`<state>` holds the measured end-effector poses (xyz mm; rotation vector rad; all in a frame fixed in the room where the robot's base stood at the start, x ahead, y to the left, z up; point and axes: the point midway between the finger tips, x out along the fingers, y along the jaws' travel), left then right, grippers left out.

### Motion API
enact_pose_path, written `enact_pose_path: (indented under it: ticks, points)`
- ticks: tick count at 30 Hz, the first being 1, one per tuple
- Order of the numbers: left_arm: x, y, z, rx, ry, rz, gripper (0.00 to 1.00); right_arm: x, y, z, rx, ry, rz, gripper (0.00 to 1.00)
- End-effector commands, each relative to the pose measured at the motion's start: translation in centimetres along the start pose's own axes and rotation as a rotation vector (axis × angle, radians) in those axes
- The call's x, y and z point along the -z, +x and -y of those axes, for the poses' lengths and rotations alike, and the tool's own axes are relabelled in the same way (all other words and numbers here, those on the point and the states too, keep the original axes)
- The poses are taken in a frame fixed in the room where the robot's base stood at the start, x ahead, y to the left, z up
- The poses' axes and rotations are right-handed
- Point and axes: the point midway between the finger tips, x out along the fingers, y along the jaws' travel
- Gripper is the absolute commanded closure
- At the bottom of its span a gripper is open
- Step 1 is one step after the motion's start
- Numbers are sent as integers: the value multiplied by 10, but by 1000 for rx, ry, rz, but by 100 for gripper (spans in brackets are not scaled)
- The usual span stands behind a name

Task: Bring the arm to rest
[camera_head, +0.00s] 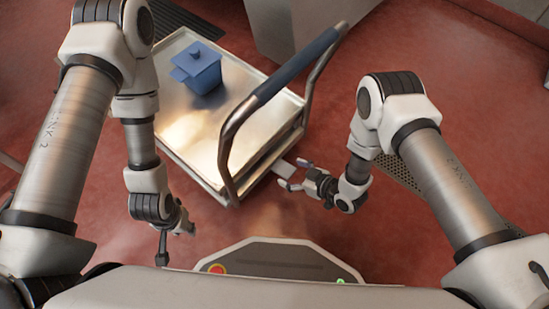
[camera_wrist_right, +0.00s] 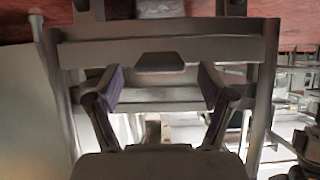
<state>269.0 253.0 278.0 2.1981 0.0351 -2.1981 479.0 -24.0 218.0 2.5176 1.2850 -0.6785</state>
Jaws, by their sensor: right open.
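My right gripper (camera_head: 293,175) is open and empty beside the near right corner of the cart, below the cart's push handle in the picture. In the right wrist view its two fingers (camera_wrist_right: 161,86) are spread apart with nothing held between them. My left gripper (camera_head: 163,248) hangs low at the left, in front of my base; its fingers are too small and edge-on to tell whether they are open.
A metal cart (camera_head: 180,140) with a blue-gripped push handle (camera_head: 298,68) stands ahead. A blue lidded pot (camera_head: 200,72) sits on it. A grey metal cabinet (camera_head: 300,22) stands behind. A floor grate (camera_head: 402,178) lies right of the cart. Red floor (camera_head: 480,100) is clear at right.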

Motion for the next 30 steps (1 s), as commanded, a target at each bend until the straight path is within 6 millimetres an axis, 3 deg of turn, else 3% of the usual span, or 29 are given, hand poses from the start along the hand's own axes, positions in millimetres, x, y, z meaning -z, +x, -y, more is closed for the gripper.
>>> enact_pose_path:
  ticks: [1,5,22,26,28,30]
  points:
    - [0,-10,0,0,0,0,68,4,-10,0,-2,3,2,19]
    - [0,-16,0,0,0,0,68,2,-21,0,-1,2,0,19]
    - [0,-14,0,0,0,0,68,3,-20,-3,-3,-4,-4,19]
    - [0,-14,0,0,0,0,68,22,-24,-27,-37,-25,-26,19]
    - [0,-14,0,0,0,0,68,34,-41,-51,-87,-12,-15,19]
    - [0,-14,0,0,0,0,68,26,-77,-71,-175,70,83,19]
